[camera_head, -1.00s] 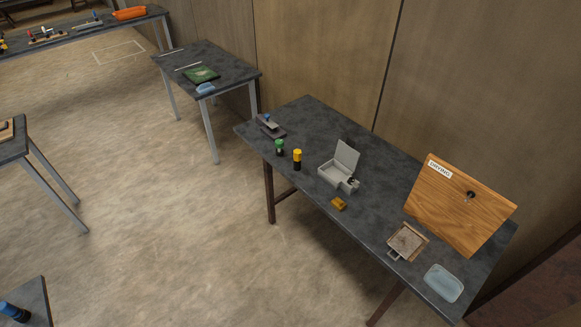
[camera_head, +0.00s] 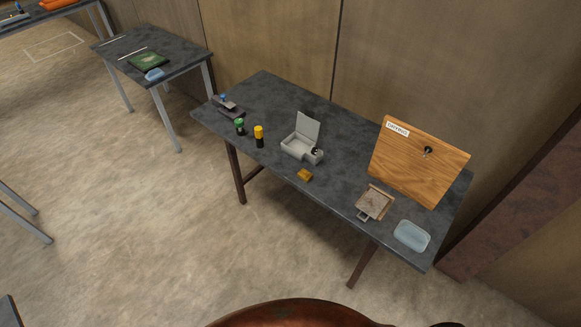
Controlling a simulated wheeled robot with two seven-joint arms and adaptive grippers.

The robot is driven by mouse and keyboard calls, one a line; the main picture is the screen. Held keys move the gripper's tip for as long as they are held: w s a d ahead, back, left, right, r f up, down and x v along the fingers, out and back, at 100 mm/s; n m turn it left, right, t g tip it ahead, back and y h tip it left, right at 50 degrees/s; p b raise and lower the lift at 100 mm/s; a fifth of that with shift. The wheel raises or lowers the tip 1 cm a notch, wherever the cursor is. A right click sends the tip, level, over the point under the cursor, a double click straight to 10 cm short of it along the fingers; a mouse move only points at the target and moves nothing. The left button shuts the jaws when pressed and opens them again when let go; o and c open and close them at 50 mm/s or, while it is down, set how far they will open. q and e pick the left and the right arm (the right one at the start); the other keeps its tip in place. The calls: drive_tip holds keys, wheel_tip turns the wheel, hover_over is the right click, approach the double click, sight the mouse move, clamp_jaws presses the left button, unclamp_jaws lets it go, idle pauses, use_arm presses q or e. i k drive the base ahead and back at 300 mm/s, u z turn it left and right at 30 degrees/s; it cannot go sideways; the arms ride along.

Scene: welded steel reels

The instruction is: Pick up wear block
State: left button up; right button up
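A small ochre-yellow block (camera_head: 304,174) lies near the front edge of the dark table (camera_head: 345,145), in front of the grey box. It is the thing that looks most like the wear block, but no label shows at this size. Neither of my grippers is in view.
A grey open-lidded box (camera_head: 297,147), a yellow-topped cylinder (camera_head: 259,136) and a green-topped one (camera_head: 239,126) stand nearby. To the right are a wooden board (camera_head: 415,165), a small tray (camera_head: 387,193) and a blue-grey dish (camera_head: 412,236). A reddish-brown rounded thing (camera_head: 300,313) fills the bottom edge.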

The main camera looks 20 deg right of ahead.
sight(305, 176)
drive_tip(key=u, duration=0.8)
drive_tip(key=i, duration=1.55)
drive_tip(key=z, duration=1.75)
